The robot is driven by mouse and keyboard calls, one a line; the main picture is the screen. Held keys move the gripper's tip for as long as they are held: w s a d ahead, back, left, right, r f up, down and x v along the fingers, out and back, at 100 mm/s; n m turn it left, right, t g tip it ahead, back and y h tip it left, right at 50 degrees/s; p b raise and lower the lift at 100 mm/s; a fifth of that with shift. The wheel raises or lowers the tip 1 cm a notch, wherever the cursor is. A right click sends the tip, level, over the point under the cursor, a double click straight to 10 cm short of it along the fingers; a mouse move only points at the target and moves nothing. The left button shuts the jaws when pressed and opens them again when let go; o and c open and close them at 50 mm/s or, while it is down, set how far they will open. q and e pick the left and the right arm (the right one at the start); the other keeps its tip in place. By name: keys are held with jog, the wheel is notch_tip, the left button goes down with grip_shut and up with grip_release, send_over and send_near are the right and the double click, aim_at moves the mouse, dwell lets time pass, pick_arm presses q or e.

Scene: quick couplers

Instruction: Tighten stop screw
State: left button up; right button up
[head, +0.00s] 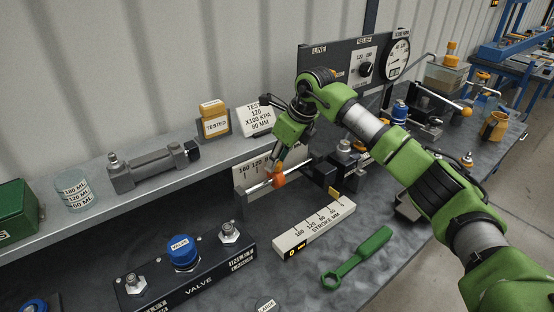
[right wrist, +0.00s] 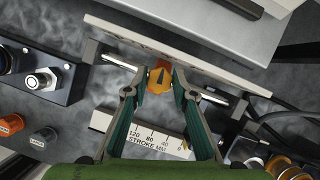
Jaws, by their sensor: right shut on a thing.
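An orange stop screw (head: 279,178) sits on a metal rod (head: 258,187) in front of a scale plate (head: 242,174) marked 160 and 120. My right gripper (head: 277,172) reaches down to it from above, its fingers partly hiding it. In the right wrist view the orange stop screw (right wrist: 158,81) with a dark arrow mark lies between the two fingertips of my right gripper (right wrist: 158,86), which is shut on it. The rod runs out on both sides of the fingers. My left gripper is not in view.
A white stroke block (head: 313,228) and a green wrench (head: 357,257) lie in front on the bench. A dark valve block (head: 190,285) with a blue cap stands at the front left. A shelf (head: 105,209) runs behind. A dial gauge (head: 397,59) stands at the back.

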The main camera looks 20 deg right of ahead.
jog(key=shift+m, duration=0.3)
jog(key=m+t+h+b, duration=0.1)
jog(key=m, duration=0.2)
jog(key=shift+a+m+h+b, duration=0.1)
jog(key=shift+m+h+b, duration=0.75)
jog(key=shift+m, duration=1.05)
jog(key=shift+r, duration=0.1)
jog(key=o, duration=1.1)
jog(key=v, duration=1.2)
